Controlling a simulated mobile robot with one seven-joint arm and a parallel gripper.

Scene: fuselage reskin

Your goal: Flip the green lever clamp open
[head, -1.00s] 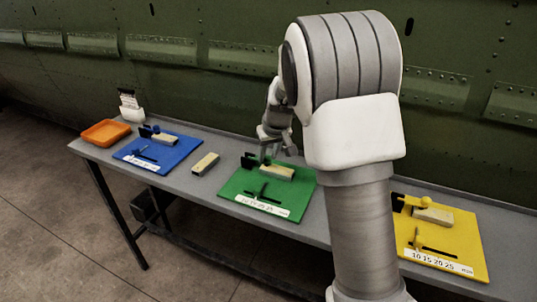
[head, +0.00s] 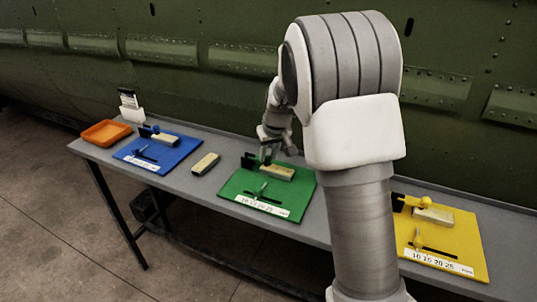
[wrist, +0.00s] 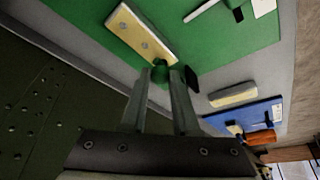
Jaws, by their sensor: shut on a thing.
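The green board (head: 237,187) lies on the grey bench and carries a pale block (head: 277,173), which also shows in the wrist view (wrist: 142,33). The green lever clamp stands at the block's end, and its round green knob shows in the wrist view (wrist: 159,71). A black part (wrist: 193,79) of the clamp shows beside the right finger. My gripper (head: 268,154) is over the clamp, with its fingertips (wrist: 165,73) shut on the green knob. The fingers hide much of the lever, so its exact angle is unclear.
A loose pale block (head: 205,164) lies between the green and blue boards. The blue board (head: 180,153) and orange tray (head: 106,133) are at left; the yellow board (head: 455,245) is at right. The green fuselage wall (head: 200,80) rises behind the bench.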

